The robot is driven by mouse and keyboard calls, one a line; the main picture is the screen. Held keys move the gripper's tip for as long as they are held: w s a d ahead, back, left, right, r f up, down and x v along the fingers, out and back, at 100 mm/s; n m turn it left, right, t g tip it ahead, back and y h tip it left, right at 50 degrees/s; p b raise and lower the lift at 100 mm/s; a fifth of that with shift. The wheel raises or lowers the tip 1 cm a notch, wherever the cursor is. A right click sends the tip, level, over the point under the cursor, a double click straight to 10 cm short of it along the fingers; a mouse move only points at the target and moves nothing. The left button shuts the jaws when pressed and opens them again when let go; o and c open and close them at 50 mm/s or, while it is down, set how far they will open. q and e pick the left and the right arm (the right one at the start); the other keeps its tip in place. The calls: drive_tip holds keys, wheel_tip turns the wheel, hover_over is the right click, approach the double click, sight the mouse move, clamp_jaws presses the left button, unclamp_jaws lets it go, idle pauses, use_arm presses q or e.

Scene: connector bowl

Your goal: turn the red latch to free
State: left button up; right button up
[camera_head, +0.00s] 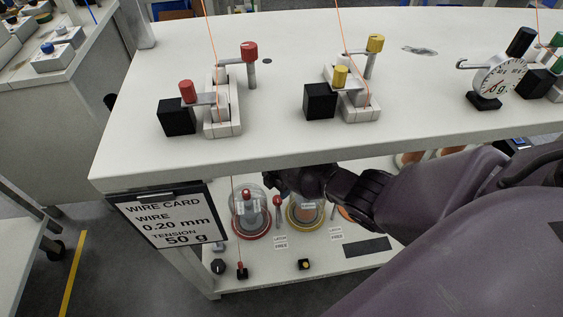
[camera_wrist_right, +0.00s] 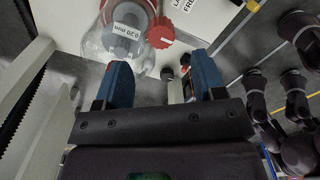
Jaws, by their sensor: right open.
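The red latch (camera_head: 278,204) stands on the lower shelf, just right of the red-rimmed clear dome (camera_head: 250,222), with a "LATCH FREE" label in front. In the right wrist view, a round ridged red knob (camera_wrist_right: 160,32), which looks like the latch's, is beside the dome (camera_wrist_right: 112,40). My right gripper (camera_head: 275,182) reaches under the tabletop, behind and above the latch in the picture. In the wrist view, its blue fingers (camera_wrist_right: 162,74) are apart and empty, and the knob shows beyond the gap, not between them. My left gripper is out of view.
A yellow-rimmed dome (camera_head: 306,212) stands close to the right of the latch. The tabletop (camera_head: 290,140) overhangs the shelf, with red and yellow clamp fixtures above. An orange wire runs down by the red dome. A sign (camera_head: 170,220) hangs at the left.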

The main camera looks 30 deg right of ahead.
sight(278, 198)
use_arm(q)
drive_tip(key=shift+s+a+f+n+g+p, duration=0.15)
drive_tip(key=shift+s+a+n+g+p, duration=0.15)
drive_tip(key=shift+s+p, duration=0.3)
use_arm(e)
wheel_tip(278, 198, up, 4)
drive_tip(key=shift+f, duration=0.15)
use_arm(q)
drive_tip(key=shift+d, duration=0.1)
use_arm(e)
drive_tip(key=shift+s, duration=0.1)
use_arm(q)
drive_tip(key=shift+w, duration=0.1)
use_arm(e)
drive_tip(key=shift+f, duration=0.1)
